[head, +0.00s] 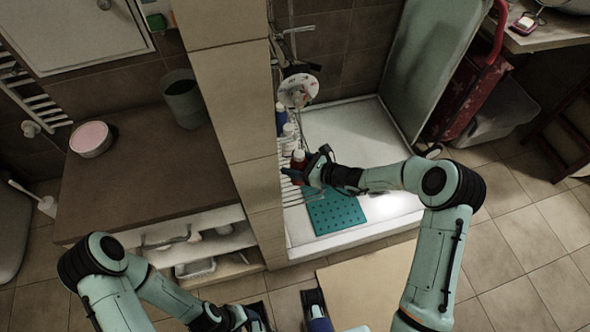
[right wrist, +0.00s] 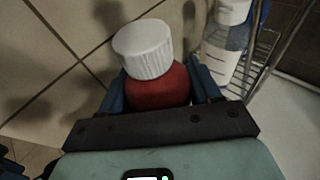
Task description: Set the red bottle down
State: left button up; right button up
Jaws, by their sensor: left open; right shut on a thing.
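The red bottle (right wrist: 160,88) has a white ribbed cap and stands between the two blue fingers of my right gripper (right wrist: 165,92), which is shut on it. In the head view the red bottle (head: 299,163) is at the left edge of the shower, over or beside the wire rack (head: 291,196). My right gripper (head: 303,174) comes to it from the right. Its base is hidden, so I cannot tell if it touches the rack. My left gripper (head: 288,308) is open and empty low in the head view, over the floor.
Other bottles (head: 282,120) stand on the rack behind the red one; a clear bottle with a white cap (right wrist: 224,42) is close by at right. A tiled wall (head: 240,120) borders the rack on the left. A teal mat (head: 335,213) lies in the white shower tray (head: 350,130).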

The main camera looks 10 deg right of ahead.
jog(key=shift+f, duration=1.8)
jog(key=shift+f+b, duration=0.15)
jog(key=shift+b, duration=0.2)
jog(key=o, duration=1.3)
jog(key=shift+r, duration=0.25)
jog(key=p+v, duration=0.1)
jog(key=v, duration=1.1)
jog(key=shift+f, duration=0.1)
